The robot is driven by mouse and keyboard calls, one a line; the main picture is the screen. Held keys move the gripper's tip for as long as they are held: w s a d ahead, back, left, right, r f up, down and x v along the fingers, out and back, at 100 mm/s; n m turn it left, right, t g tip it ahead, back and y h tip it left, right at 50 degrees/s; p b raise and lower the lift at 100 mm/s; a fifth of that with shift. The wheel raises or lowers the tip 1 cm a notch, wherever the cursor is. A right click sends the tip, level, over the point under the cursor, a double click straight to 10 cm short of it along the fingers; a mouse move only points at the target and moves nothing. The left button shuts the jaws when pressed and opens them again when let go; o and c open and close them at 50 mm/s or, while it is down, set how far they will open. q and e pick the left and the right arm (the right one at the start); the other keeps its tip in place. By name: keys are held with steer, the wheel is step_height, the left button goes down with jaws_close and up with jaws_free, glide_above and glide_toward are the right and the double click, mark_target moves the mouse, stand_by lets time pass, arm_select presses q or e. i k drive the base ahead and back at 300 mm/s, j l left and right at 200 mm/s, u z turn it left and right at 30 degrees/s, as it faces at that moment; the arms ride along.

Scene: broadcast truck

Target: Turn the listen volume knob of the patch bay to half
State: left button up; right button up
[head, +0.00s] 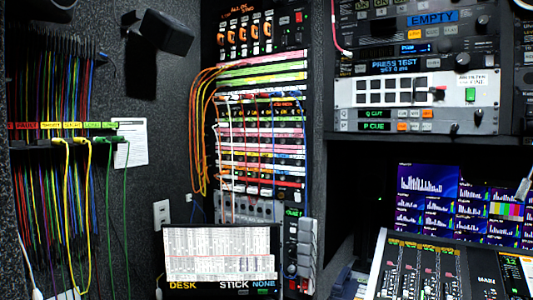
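The patch bay (262,133) stands in a tall rack in the middle of the head view. It has stacked rows of sockets, coloured label strips and looped orange and other coloured cords. A grey panel with several round parts (240,209) sits below the rows, partly hidden by a screen. A narrow panel with a small green display and a dark round knob (291,269) is at the lower right of the bay. I cannot read which knob is the listen volume or where it points. Neither of my grippers is clearly in view.
A screen (220,253) stands in front of the bay's lower part. Yellow and green cables (74,200) hang at the left. Rack units (415,92), monitors (465,205) and a mixing desk (440,270) fill the right. A black box (166,33) juts from the wall.

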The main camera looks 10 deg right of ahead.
mark_target(291, 269)
steer(key=z, duration=0.6)
steer(key=i+z, duration=0.3)
steer(key=i, duration=0.15)
steer(key=i+z, duration=0.35)
steer(key=i, duration=0.15)
